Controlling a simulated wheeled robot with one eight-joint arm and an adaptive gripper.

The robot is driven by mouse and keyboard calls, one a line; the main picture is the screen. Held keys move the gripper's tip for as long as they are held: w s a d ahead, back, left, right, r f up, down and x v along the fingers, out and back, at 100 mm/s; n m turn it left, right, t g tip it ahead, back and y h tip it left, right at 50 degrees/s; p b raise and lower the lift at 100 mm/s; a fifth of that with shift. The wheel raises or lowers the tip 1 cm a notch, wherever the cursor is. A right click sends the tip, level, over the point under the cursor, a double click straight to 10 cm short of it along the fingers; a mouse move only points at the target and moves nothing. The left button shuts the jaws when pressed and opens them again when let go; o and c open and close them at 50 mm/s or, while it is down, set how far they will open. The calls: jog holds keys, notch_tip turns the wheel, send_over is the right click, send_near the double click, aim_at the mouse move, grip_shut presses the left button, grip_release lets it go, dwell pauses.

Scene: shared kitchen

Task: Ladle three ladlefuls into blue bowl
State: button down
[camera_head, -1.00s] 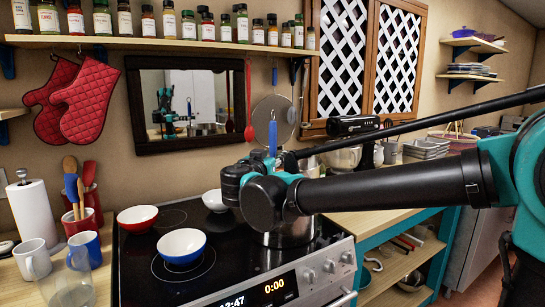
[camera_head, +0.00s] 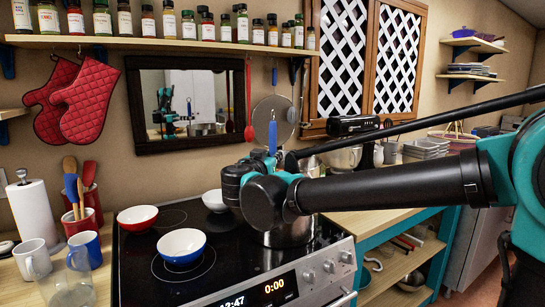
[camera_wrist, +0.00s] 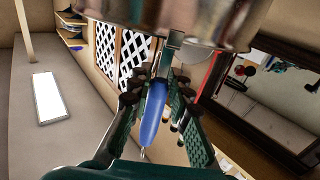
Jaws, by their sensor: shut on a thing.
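The blue bowl (camera_head: 182,246), white inside and empty-looking, sits upright on the black cooktop at the front left. The metal pot (camera_head: 291,234) stands on the cooktop to its right, partly hidden by my arm. In the wrist view my gripper (camera_wrist: 154,93) is shut on the blue handle (camera_wrist: 153,112) of the ladle. The handle's top also shows above my arm in the head view (camera_head: 272,138). A curved metal wall, seemingly the pot, fills the top of the wrist view. The ladle's cup and the pot's contents are hidden.
A red bowl (camera_head: 137,218) and a white bowl (camera_head: 214,201) stand behind the blue bowl. Mugs (camera_head: 34,259), a clear glass (camera_head: 72,286) and a red utensil holder (camera_head: 84,222) crowd the left counter. Bare cooktop lies between the blue bowl and pot.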

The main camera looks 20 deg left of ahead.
aim_at(272, 146)
dwell(0.4)
jog(key=shift+r, duration=1.5)
jog(key=w, duration=0.3)
jog(key=shift+w+a, duration=0.1)
jog(key=shift+w, duration=0.15)
jog(key=shift+s+f, duration=0.1)
jog(key=shift+s, duration=0.1)
dwell(2.0)
